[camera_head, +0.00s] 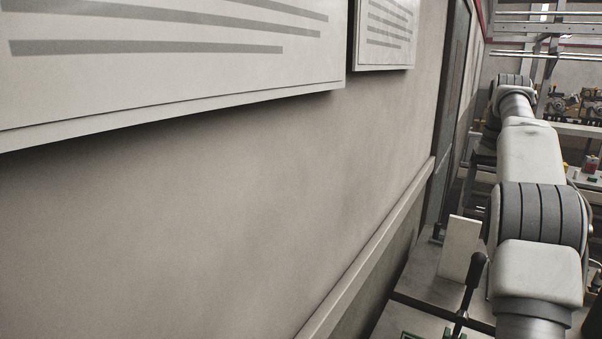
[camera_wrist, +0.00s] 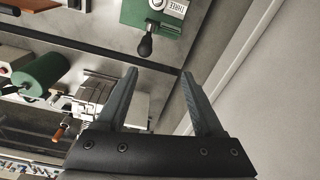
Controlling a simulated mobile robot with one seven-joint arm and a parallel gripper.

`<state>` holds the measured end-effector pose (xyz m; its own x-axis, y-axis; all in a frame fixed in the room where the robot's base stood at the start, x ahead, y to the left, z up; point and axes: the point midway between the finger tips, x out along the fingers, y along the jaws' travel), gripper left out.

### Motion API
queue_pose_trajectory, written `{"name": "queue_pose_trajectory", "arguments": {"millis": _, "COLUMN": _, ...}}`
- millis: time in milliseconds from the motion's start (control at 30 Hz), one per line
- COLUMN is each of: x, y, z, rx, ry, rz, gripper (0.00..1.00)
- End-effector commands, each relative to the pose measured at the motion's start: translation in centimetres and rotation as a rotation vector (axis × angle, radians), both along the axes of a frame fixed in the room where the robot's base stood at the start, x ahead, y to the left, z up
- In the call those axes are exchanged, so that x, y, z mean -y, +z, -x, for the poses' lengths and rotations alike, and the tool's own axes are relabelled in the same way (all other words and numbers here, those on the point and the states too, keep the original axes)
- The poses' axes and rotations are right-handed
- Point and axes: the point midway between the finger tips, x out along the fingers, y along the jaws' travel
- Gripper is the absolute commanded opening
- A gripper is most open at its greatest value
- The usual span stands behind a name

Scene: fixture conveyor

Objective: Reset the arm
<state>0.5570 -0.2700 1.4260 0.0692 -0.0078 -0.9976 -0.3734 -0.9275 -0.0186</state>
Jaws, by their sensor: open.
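My arm stretches away from the camera along the right side of the head view, and my gripper is hidden there. In the wrist view my gripper (camera_wrist: 158,84) is open, with its two dark fingers apart and nothing between them. A bench surface with equipment lies beyond the fingertips. A green box (camera_wrist: 150,14) with a black-knobbed lever (camera_wrist: 145,47) and a "THREE" label is past the fingertips, apart from them.
A wall (camera_head: 210,190) with white boards (camera_head: 170,55) fills the left of the head view; a ledge (camera_head: 375,245) runs along it. In the wrist view a green cylinder (camera_wrist: 40,75) and metal fixture (camera_wrist: 95,100) lie left. A black-handled lever (camera_head: 472,280) stands near my arm.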

Motion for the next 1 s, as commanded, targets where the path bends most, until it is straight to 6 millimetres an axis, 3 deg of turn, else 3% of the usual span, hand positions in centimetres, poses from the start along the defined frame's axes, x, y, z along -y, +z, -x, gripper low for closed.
{"name": "queue_pose_trajectory", "arguments": {"millis": 233, "x": -5.5, "y": 2.6, "z": 2.9, "rx": 0.08, "ry": 0.037, "rz": 0.008, "gripper": 0.69}}
{"name": "queue_pose_trajectory", "arguments": {"millis": 500, "x": -11.7, "y": 3.1, "z": 7.7, "rx": 0.159, "ry": 0.094, "rz": 0.018, "gripper": 0.69}}
{"name": "queue_pose_trajectory", "arguments": {"millis": 767, "x": -17.4, "y": 1.3, "z": 13.7, "rx": 0.232, "ry": 0.163, "rz": 0.033, "gripper": 0.69}}
{"name": "queue_pose_trajectory", "arguments": {"millis": 1000, "x": -21.9, "y": -2.5, "z": 20.0, "rx": 0.298, "ry": 0.236, "rz": 0.052, "gripper": 0.69}}
